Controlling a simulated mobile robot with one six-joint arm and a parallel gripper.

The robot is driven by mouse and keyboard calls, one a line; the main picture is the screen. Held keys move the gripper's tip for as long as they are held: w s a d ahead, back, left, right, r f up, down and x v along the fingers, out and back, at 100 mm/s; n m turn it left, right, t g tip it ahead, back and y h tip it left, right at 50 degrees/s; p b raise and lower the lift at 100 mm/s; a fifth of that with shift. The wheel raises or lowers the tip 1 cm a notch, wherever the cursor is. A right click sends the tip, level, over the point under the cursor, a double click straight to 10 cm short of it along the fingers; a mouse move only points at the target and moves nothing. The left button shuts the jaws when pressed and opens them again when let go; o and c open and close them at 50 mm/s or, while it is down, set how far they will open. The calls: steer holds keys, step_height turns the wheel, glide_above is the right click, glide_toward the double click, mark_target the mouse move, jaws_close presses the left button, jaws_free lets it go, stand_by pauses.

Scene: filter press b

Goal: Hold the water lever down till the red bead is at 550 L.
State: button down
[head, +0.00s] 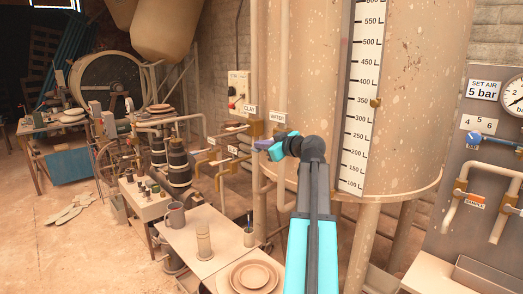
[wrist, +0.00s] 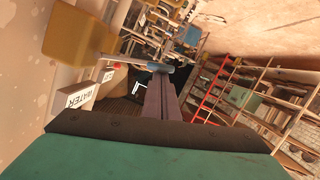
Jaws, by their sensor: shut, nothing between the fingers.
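The tank's white litre scale (head: 362,90) shows in the head view, with numbers from 100 L up past 550 L. I cannot make out the red bead on it. The WATER sign (head: 278,116) hangs on the pipe, and it also shows in the wrist view (wrist: 82,96). In the wrist view the lever handle (wrist: 150,64) crosses at the tips of my shut, empty fingers (wrist: 160,74). They look close to or touching it; I cannot tell which.
A table with plates (head: 254,275) stands below. The air panel (head: 470,180) is at right.

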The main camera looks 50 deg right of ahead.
steer(key=shift+f+b, duration=0.45)
steer(key=shift+b, duration=0.15)
steer(key=f+n+b, duration=0.1)
steer(key=b, duration=0.2)
steer(key=shift+b, duration=0.35)
steer(key=shift+f+n, duration=0.1)
steer(key=shift+n, duration=0.2)
steer(key=shift+h+b, duration=0.3)
steer(key=shift+h, duration=0.1)
steer(key=shift+s+f, duration=0.1)
stand_by(5.9)
